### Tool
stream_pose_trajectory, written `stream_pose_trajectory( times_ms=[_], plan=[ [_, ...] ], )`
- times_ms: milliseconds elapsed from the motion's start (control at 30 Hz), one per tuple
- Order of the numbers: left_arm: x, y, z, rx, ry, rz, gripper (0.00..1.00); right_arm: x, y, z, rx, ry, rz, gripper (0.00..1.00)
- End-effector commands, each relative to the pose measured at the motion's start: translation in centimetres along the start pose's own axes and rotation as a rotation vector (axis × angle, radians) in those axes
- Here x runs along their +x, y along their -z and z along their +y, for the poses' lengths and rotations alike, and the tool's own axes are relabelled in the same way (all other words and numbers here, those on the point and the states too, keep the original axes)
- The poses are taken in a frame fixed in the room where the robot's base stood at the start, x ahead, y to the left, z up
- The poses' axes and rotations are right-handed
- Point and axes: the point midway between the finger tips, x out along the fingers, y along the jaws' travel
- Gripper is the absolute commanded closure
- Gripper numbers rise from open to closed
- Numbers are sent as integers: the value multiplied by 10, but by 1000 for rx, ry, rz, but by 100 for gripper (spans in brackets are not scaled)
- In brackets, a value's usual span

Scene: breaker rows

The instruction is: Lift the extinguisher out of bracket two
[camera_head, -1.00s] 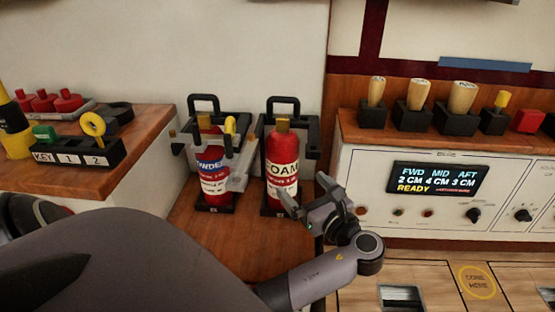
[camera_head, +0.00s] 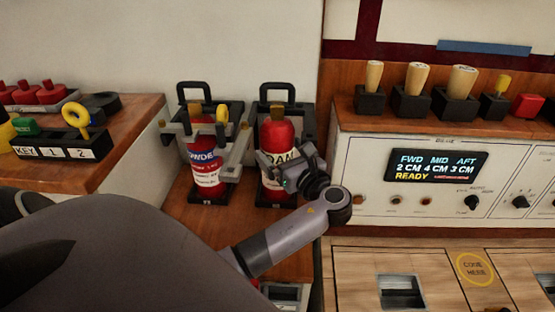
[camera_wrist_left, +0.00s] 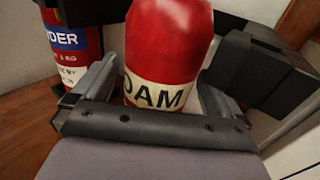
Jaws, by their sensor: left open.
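The foam extinguisher (camera_head: 277,136), red with a cream label, stands upright in the right-hand black bracket (camera_head: 307,122). The powder extinguisher (camera_head: 205,165), red with a blue and white label, stands in the left-hand bracket (camera_head: 236,110) behind a grey clamp bar. Bracket numbers are too small to read surely. My left gripper (camera_head: 282,178) is open at the front of the foam extinguisher's label. In the left wrist view the foam extinguisher (camera_wrist_left: 168,45) stands between the two spread fingers (camera_wrist_left: 155,90); whether they touch it I cannot tell. My right gripper is not in view.
The powder extinguisher also shows close by in the left wrist view (camera_wrist_left: 66,50). A control panel (camera_head: 360,180) with a lit display and levers stands to the right. A wooden counter (camera_head: 120,145) with a key rack (camera_head: 65,150) stands to the left.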

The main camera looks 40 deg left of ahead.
Motion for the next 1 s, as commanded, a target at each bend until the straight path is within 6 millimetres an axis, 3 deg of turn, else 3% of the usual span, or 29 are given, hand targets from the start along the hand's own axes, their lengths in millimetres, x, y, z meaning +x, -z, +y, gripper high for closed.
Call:
stream_pose_trajectory(
  times_ms=[133, 167, 400, 467, 1000],
  plan=[
    [0, 0, 0, 0, 1, 1, 0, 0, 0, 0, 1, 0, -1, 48],
    [0, 0, 0, 0, 1, 1, 6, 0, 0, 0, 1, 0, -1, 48],
    [-1, 0, 0, 0, 0, 1, 85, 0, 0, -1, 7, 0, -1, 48],
    [-1, 0, 0, 0, 0, 1, 100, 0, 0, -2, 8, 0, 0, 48],
    [7, -13, -1, -10, 2, -11, 100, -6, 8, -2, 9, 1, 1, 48]
  ],
)
